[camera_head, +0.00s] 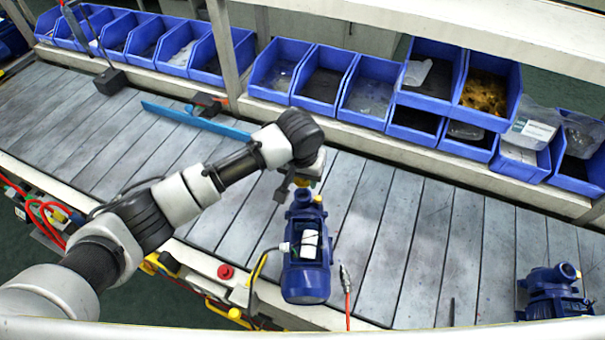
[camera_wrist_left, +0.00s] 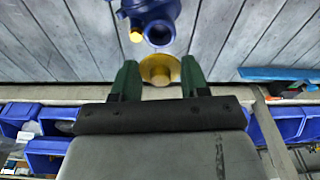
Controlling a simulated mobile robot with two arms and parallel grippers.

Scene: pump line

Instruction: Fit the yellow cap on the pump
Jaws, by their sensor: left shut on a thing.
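The blue pump (camera_head: 305,258) lies on the slatted bench in the middle of the head view. My left gripper (camera_head: 288,190) is at its far end. In the left wrist view the yellow cap (camera_wrist_left: 157,69) sits between the green fingertips of my left gripper (camera_wrist_left: 160,79), which is shut on it. The pump (camera_wrist_left: 146,8) is just beyond, with its round dark port (camera_wrist_left: 159,34) facing the cap. My right gripper is not in view.
Blue bins (camera_head: 320,85) line the back edge of the bench. A long blue bar (camera_head: 190,121) lies at the back left. A second blue pump (camera_head: 553,292) stands at the lower right. A red hose (camera_head: 347,300) is beside the middle pump. The bench between the pumps is mostly clear.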

